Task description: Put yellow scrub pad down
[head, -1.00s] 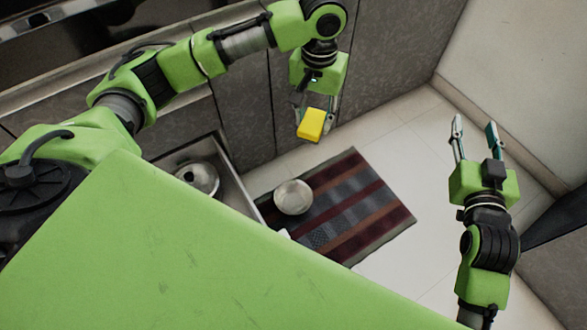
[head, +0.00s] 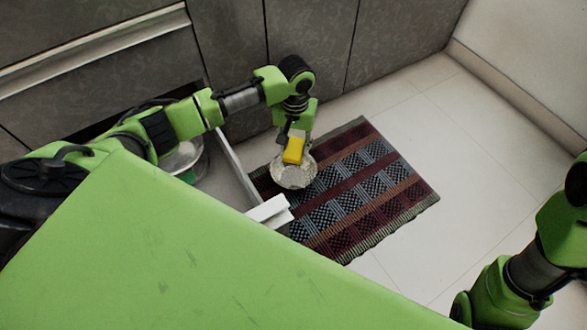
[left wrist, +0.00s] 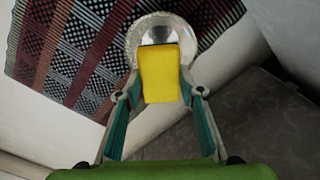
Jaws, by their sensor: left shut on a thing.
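The yellow scrub pad (head: 293,151) is held in my left gripper (head: 294,145), which is shut on it. In the left wrist view the pad (left wrist: 160,75) sits between the two fingertips (left wrist: 160,92). Behind the pad is a round metal bowl (head: 294,180) on the rug; it also shows in the left wrist view (left wrist: 160,27). The pad overlaps the bowl in the head view; I cannot tell whether they touch. My right gripper is out of view; only parts of the right arm show at lower right.
A striped, patterned rug (head: 385,190) lies on pale floor tiles. An open drawer (head: 235,165) stands left of the rug, with a metal pot (head: 182,158) in it, partly hidden by my arm. Grey cabinets (head: 310,40) line the back. The floor (head: 475,160) to the right is clear.

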